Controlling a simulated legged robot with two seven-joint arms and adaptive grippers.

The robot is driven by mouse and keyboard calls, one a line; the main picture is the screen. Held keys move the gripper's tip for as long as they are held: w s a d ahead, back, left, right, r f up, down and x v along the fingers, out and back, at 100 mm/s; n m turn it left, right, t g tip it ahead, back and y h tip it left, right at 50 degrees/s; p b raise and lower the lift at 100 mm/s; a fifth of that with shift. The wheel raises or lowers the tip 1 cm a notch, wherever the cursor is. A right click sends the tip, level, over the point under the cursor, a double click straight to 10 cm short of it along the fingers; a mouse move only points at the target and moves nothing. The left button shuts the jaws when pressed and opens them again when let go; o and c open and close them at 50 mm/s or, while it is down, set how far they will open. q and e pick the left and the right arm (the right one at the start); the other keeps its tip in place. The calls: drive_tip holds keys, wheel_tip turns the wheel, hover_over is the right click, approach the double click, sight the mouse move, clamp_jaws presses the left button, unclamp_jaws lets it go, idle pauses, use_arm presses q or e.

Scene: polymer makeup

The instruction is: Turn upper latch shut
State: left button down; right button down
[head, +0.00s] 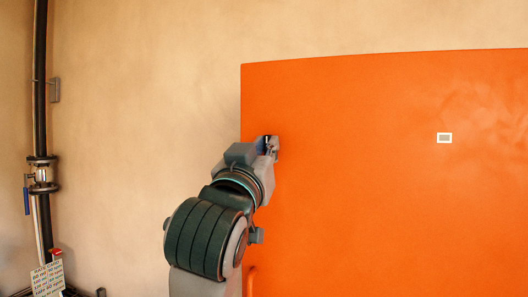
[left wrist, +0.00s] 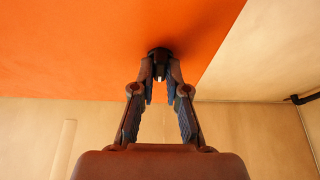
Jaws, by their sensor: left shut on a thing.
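The upper latch shows in the left wrist view as a small dark knob (left wrist: 160,54) on the orange door (left wrist: 90,45), near the door's edge. My left gripper (left wrist: 160,80) has its two fingers closed around the latch. In the head view my left gripper (head: 270,145) is at the left part of the orange door (head: 380,200), below its upper left corner. There the gripper hides most of the latch, so its angle is hard to tell. My right gripper is in neither view.
A small light-framed plate (head: 444,138) is on the door at the right. A black pipe with a valve (head: 41,175) runs down the wall at the far left. A sign (head: 47,278) is below it. The beige wall (head: 150,100) between pipe and door is clear.

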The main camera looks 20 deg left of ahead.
use_arm(q)
drive_tip(key=shift+w+f, duration=0.2)
drive_tip(key=c, duration=1.2)
unclamp_jaws()
drive_tip(key=shift+w, duration=0.2)
drive_tip(key=shift+d+r, duration=0.1)
drive_tip(key=v, duration=1.2)
drive_tip(key=shift+d, duration=0.1)
